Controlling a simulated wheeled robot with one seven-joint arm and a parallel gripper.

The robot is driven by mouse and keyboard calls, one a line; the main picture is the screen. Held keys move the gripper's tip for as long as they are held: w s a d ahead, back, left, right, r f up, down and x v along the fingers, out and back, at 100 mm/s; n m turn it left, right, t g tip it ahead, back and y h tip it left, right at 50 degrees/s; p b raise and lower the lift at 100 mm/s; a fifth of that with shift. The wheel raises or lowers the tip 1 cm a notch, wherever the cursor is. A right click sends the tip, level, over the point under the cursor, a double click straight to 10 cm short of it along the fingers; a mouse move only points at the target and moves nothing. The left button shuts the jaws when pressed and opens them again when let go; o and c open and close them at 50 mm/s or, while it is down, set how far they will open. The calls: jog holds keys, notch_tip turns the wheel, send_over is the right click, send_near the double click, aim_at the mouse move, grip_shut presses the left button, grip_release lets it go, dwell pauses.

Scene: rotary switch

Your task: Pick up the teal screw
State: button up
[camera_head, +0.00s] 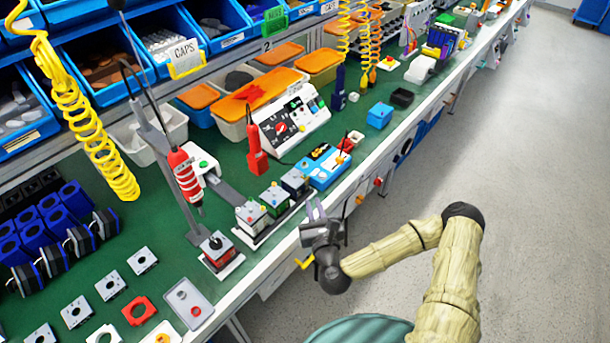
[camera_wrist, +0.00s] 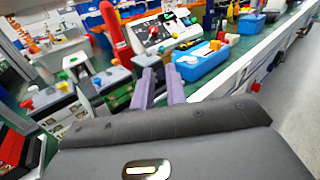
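I cannot pick out a teal screw in either view; any screw is too small or hidden. My gripper (camera_head: 315,207) is over the front edge of the green bench (camera_head: 125,215), beside a row of small grey switch boxes. In the wrist view its two purple fingers (camera_wrist: 161,72) stand apart with nothing visible between them, so it is open and empty. A blue box with yellow parts on top (camera_head: 322,167) lies just beyond the gripper, and it also shows in the wrist view (camera_wrist: 205,64).
A white control panel (camera_head: 290,122) stands behind the blue box. A small blue bin (camera_head: 380,115) stands farther along. The floor (camera_head: 530,170) at right is clear.

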aim_at(305, 176)
jog(key=x, duration=0.7)
jog(key=shift+w, duration=0.25)
jog(key=shift+w+a, duration=0.1)
jog(key=x, duration=0.5)
jog(key=shift+f+b, duration=0.2)
jog(key=shift+b, duration=0.1)
grip_shut()
